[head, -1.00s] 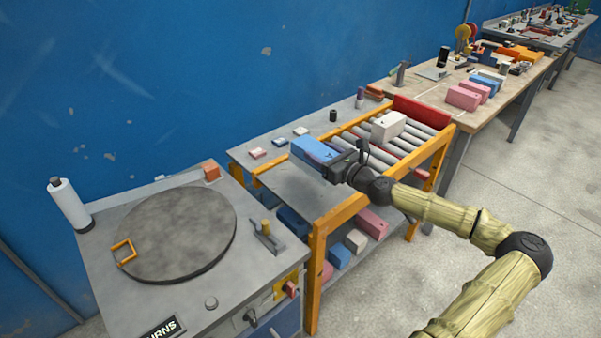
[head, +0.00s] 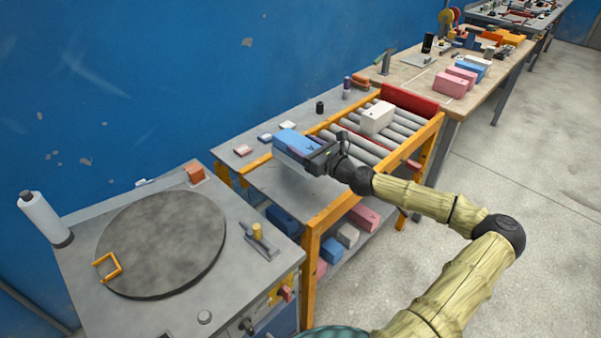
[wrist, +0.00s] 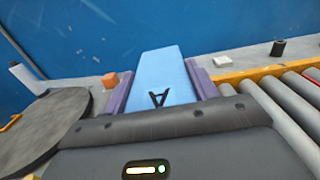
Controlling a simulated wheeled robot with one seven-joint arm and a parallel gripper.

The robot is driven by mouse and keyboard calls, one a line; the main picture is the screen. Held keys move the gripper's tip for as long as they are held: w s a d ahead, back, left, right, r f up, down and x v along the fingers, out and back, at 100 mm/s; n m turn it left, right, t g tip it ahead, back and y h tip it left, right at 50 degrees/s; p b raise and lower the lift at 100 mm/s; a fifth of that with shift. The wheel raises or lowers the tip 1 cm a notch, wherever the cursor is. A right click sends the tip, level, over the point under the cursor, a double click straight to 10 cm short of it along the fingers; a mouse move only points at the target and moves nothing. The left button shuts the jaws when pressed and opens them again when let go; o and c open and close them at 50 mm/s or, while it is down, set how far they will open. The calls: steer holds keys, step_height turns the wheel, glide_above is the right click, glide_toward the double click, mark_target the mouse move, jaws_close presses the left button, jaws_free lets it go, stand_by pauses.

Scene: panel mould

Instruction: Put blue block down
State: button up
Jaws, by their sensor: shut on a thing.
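The blue block (head: 298,145) is a long light-blue box with a dark A-shaped mark. My gripper (head: 316,157) is shut on it, over the grey plate (head: 283,184) at the near end of the roller table. In the wrist view the blue block (wrist: 162,79) lies between the two purple finger pads of my gripper (wrist: 160,85), pointing away from the camera. Whether its underside touches the plate or hangs a little above it I cannot tell.
A white block (head: 377,117) sits on the rollers (head: 372,148) to the right. Small pieces and a black cylinder (head: 320,107) line the back ledge. A round grey plate (head: 163,243) is on the left bench. Yellow rails (head: 330,217) edge the roller table.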

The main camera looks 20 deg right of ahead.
mark_target(303, 167)
steer(key=shift+w+a+f, duration=0.1)
steer(key=shift+w+f, duration=0.05)
steer(key=shift+f, duration=1.7)
steer(key=shift+f, duration=0.1)
steer(key=shift+f, duration=1.8)
steer(key=shift+f+b, duration=0.15)
steer(key=shift+b, duration=0.2)
steer(key=o, duration=1.4)
steer(key=shift+o, duration=0.2)
steer(key=v, duration=1.2)
steer(key=shift+b, duration=0.3)
